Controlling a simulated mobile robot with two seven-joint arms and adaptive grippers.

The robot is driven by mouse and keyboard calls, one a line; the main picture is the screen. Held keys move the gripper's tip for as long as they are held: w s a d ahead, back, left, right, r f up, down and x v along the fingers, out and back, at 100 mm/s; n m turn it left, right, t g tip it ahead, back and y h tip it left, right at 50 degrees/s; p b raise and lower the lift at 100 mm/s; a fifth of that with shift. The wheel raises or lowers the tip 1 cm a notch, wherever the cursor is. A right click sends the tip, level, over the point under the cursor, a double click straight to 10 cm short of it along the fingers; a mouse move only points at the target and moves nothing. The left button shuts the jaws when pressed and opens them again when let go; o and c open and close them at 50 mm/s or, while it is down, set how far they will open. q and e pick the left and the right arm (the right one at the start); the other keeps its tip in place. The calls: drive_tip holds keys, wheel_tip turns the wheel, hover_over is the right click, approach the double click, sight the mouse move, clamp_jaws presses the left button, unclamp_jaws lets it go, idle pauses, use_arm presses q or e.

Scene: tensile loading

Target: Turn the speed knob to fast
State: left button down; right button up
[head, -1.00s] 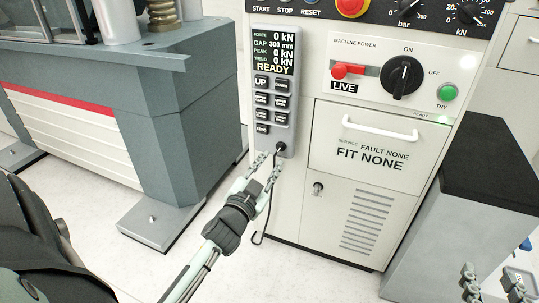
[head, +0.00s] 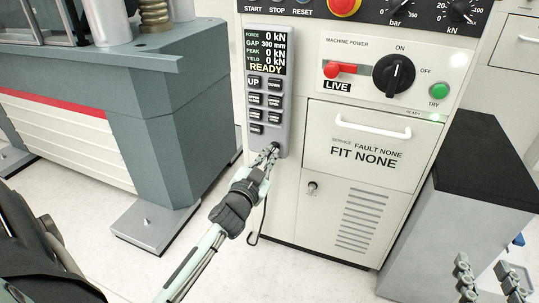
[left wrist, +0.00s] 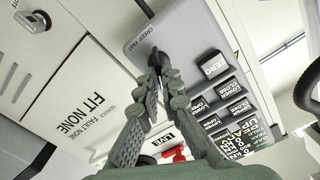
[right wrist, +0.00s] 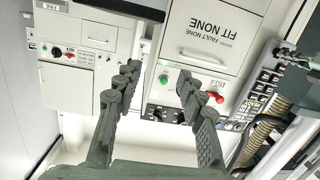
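The grey control pendant (head: 284,128) hangs on the front of the white cabinet, with its screen reading READY. The small black speed knob (left wrist: 158,54) is at the pendant's lower end, beside a "CREEP FAST" label (left wrist: 143,37) in the left wrist view. My left gripper (head: 268,154) is at the knob, and its fingertips (left wrist: 159,68) are close together on either side of it, shut on it. The fingers partly hide the knob, so its pointer direction is unclear. My right gripper (right wrist: 158,80) is open and empty, low at the right in the head view (head: 488,276).
Pendant buttons (head: 264,99) sit just above the knob. A red power lever (head: 340,69) and black rotary switch (head: 394,74) are to the right. A grey machine base (head: 165,150) stands left, a black-topped grey block (head: 480,165) right. A cable (head: 254,238) hangs below.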

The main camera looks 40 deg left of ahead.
use_arm(q)
drive_tip(key=m+p, duration=0.1)
drive_tip(key=m, duration=0.2)
drive_tip(key=shift+d+f+m+p, duration=0.1)
drive_tip(key=shift+m+p, duration=0.2)
drive_tip(key=shift+m, duration=0.1)
drive_tip(key=c, duration=1.7)
unclamp_jaws()
use_arm(e)
drive_tip(key=s+d+f+g+h, duration=0.1)
drive_tip(key=d+f+g+h, duration=0.1)
drive_tip(key=f, duration=0.5)
drive_tip(key=shift+s+d+g, duration=0.3)
drive_tip(key=shift+d+g, duration=0.5)
drive_tip(key=shift+d, duration=0.45)
use_arm(q)
drive_tip(key=v, duration=1.2)
